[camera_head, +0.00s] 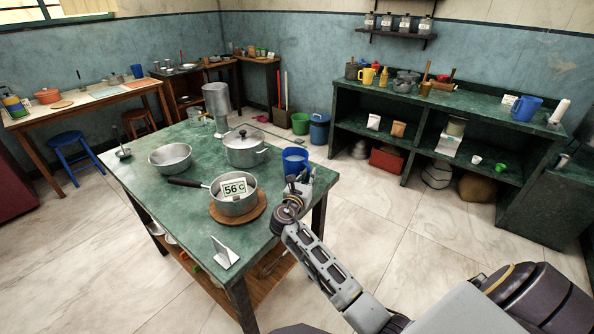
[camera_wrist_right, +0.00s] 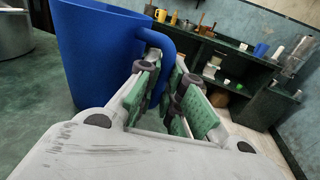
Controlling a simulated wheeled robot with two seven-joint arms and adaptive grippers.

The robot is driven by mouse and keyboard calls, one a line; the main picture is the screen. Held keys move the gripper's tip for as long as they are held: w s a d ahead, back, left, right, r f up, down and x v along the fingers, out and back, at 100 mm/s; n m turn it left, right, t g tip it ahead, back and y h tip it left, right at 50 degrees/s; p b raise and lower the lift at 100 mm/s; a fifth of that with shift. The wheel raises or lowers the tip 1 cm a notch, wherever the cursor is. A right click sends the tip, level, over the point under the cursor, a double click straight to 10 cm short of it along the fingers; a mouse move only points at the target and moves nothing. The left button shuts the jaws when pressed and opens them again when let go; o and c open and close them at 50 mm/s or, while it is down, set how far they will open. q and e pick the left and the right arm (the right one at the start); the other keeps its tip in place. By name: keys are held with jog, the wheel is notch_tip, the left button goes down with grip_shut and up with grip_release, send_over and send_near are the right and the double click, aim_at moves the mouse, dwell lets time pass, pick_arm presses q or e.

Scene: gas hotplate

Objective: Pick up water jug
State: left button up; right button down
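The blue water jug (camera_head: 294,160) stands upright at the right edge of the green table (camera_head: 140,183). In the right wrist view the jug (camera_wrist_right: 95,55) fills the upper left, with its handle (camera_wrist_right: 162,42) towards my fingers. My right gripper (camera_head: 299,187) is beside the jug on its near side. In the wrist view its green-padded fingers (camera_wrist_right: 172,95) are apart, with the handle's lower part showing in the gap, partly hidden by the left finger. I see no clear grip on the handle. My left gripper is not in view.
A pan (camera_head: 232,203) with a "56 C" sign sits on a wooden board near my right gripper. A lidded pot (camera_head: 245,151) and a metal bowl (camera_head: 170,158) stand behind it. Another blue jug (camera_head: 525,108) is on the far counter. Open floor lies right of the table.

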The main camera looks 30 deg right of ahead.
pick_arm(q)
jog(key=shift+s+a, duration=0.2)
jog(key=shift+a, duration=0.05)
pick_arm(e)
jog(key=shift+r, duration=0.1)
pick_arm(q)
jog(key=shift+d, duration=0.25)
pick_arm(e)
jog(key=shift+r, duration=0.1)
jog(key=shift+r, duration=0.55)
notch_tip(320, 180, up, 8)
jog(key=shift+f+p, duration=0.25)
jog(key=shift+p, duration=0.7)
jog(key=shift+r, duration=0.6)
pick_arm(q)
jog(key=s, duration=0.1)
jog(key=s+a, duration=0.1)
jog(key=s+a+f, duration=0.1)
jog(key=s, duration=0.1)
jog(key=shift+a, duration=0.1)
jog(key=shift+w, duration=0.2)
